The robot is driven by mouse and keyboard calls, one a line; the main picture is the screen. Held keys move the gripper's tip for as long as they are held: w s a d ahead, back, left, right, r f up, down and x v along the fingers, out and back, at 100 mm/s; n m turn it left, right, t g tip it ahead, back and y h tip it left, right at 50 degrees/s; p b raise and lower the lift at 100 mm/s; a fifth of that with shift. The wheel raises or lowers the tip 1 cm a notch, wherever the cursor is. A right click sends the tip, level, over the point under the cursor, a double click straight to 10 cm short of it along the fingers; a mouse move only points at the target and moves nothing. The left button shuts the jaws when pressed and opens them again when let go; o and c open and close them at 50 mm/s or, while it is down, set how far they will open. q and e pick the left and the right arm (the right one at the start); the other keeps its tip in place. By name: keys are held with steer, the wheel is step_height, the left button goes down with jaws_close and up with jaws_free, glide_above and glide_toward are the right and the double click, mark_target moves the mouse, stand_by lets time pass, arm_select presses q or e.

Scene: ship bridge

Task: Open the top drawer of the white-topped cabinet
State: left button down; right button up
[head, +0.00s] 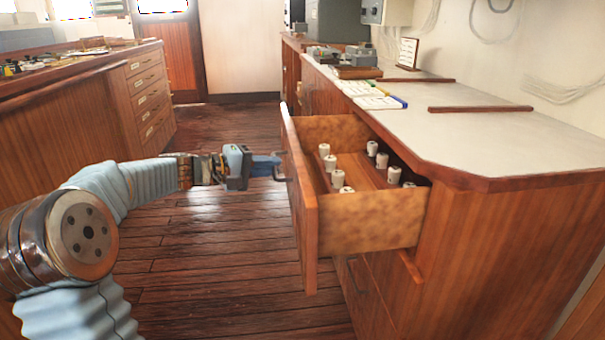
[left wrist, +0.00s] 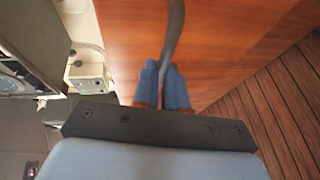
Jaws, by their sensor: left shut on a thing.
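The white-topped cabinet (head: 485,125) stands on the right in the head view. Its top drawer (head: 375,232) is pulled well out, and its inside shows with several small white cylindrical pieces standing in it. My left gripper (head: 279,167) is at the outer side of the drawer front (head: 302,195), shut on the drawer's dark handle (head: 283,177). In the left wrist view the blue fingers (left wrist: 162,88) close around the dark curved handle (left wrist: 175,35) against the wooden front. My right gripper is not in view.
Another dark handle (head: 355,275) is on the cabinet front below the open drawer. A second wooden cabinet with drawers (head: 148,95) stands at the left. Clear plank floor (head: 225,245) lies between them. Papers and pens (head: 372,97) lie on the white top.

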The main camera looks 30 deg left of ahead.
arm_select(q)
steer(key=s+a+b, duration=0.1)
steer(key=s+a, duration=0.4)
steer(key=a, duration=0.3)
steer(key=shift+s+a+b, duration=0.2)
steer(key=shift+s+b, duration=0.1)
steer(key=c, duration=1.2)
jaws_free()
steer(key=v, duration=1.3)
steer(key=shift+s+a, duration=0.2)
steer(key=shift+s, duration=0.15)
